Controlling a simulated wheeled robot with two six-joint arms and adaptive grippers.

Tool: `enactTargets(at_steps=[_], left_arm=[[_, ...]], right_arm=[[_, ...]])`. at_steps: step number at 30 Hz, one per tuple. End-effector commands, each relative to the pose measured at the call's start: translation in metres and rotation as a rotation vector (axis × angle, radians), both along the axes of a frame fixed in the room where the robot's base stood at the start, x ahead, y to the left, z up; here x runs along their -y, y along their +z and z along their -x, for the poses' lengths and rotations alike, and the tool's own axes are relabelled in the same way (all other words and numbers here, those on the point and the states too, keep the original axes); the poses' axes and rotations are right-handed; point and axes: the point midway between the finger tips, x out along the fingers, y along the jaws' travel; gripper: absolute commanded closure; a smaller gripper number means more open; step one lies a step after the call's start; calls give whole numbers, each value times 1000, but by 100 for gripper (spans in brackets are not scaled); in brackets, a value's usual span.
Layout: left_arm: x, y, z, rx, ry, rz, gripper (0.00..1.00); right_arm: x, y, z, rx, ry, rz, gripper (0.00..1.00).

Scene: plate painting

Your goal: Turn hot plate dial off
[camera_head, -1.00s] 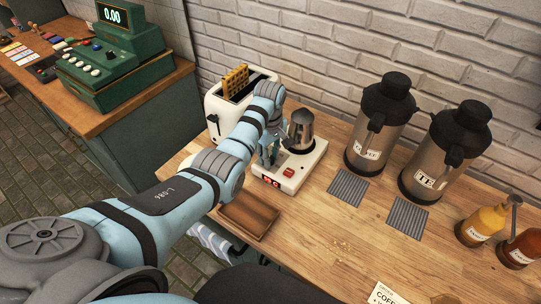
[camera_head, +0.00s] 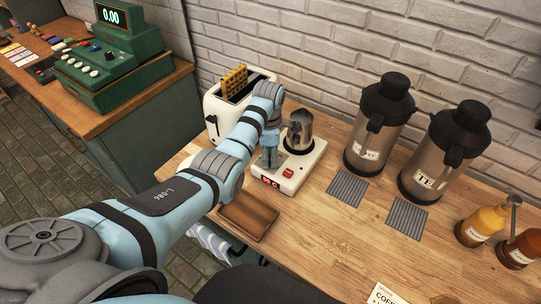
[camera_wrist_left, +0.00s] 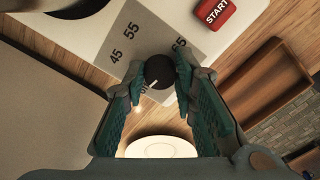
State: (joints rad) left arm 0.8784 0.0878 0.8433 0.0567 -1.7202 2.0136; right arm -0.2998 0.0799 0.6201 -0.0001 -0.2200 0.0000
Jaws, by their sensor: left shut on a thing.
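The hot plate (camera_head: 295,172) is a white unit with a red display and a red button at its front, standing on the wooden counter. A metal pot (camera_head: 299,130) stands on it. In the left wrist view the black dial (camera_wrist_left: 159,72) has a white pointer line and sits on a grey scale with 45, 55 and 65. The pointer is aimed to the lower left, near partly hidden lettering. My left gripper (camera_wrist_left: 157,84) is shut on the dial, a fingertip on each side. In the head view my left gripper (camera_head: 270,158) partly hides the dial area. My right gripper is not seen.
A white toaster (camera_head: 228,110) with a waffle stands left of the hot plate. A brown wooden tray (camera_head: 248,219) lies in front. Two dispensers, coffee (camera_head: 381,125) and tea (camera_head: 440,150), stand to the right with grey mats before them. The front counter middle is clear.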

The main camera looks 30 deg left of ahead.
Motion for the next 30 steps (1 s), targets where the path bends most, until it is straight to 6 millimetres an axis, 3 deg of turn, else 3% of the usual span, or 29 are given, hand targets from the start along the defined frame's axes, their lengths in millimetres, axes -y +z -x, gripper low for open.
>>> enactTargets(at_steps=[9, 25, 26, 30], left_arm=[[-2, -2, 2, -7, 136, -3, 100], [-1, -4, 4, -12, 163, -3, 100], [-1, -4, 4, -13, 163, -3, 73], [0, -3, 3, -10, 161, -2, 54]], right_arm=[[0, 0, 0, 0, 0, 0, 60], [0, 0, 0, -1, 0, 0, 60], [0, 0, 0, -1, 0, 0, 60], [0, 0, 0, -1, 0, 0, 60]])
